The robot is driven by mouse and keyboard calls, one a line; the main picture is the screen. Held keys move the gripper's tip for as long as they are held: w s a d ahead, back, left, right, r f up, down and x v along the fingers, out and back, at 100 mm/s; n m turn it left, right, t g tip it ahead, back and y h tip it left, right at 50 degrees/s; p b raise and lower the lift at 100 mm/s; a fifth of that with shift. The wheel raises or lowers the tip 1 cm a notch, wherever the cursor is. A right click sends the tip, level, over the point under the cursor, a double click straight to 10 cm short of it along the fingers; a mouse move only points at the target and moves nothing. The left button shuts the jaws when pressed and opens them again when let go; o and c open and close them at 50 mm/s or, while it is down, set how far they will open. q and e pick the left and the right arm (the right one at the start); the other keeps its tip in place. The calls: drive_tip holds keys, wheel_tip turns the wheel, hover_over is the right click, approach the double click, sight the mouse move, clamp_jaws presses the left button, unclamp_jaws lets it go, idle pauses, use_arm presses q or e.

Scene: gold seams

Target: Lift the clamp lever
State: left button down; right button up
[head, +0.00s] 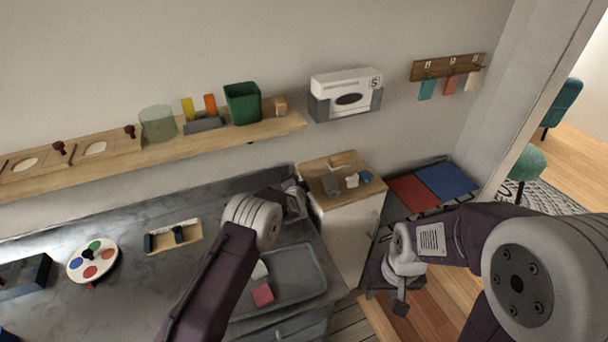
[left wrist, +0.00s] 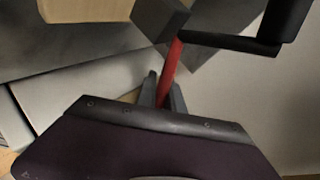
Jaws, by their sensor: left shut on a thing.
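The clamp lever (left wrist: 172,66) is a red bar in the left wrist view. It slants up from between the fingers of my left gripper (left wrist: 162,92) to a dark clamp block (left wrist: 160,17) and a black bar (left wrist: 232,42). My left gripper is shut on the lever. In the head view my left gripper (head: 294,196) is at the back right of the grey counter, beside the white cabinet; its own wrist hides the lever there. My right gripper (head: 400,304) hangs empty-looking over the wooden floor at the right, and its jaw opening is too small to read.
The white cabinet (head: 345,237) with a wooden top carries small items close to my left gripper. A grey tray (head: 305,262) lies on the counter beside my left arm. A wooden shelf (head: 225,132) with cups and a green bin runs along the wall.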

use_arm(q)
drive_tip(key=shift+f, duration=0.15)
idle(0.4)
drive_tip(key=c, duration=1.5)
unclamp_jaws()
drive_tip(key=v, duration=0.9)
drive_tip(key=shift+d, duration=0.1)
drive_tip(key=s+a+r+n+g, duration=0.1)
drive_tip(key=s+a+n+g, duration=0.3)
drive_tip(key=s, duration=0.7)
drive_tip(key=s+a+r+n+g, duration=0.1)
drive_tip(key=s+a+n+g, duration=0.2)
drive_tip(key=s, duration=0.9)
drive_tip(key=s+a+r+n+g, duration=0.1)
drive_tip(key=s+a+n+g, duration=0.3)
drive_tip(key=s+a, duration=0.3)
drive_tip(key=shift+s+a+r+n+g, duration=0.1)
drive_tip(key=shift+s+n, duration=0.15)
drive_tip(key=shift+s, duration=0.55)
drive_tip(key=shift+s+a+r+n+g, duration=0.1)
drive_tip(key=shift+s+a+n, duration=0.1)
drive_tip(key=shift+s, duration=0.65)
drive_tip(key=shift+s+a+r+n+g, duration=0.1)
drive_tip(key=shift+s+n, duration=0.15)
drive_tip(key=shift+s, duration=0.55)
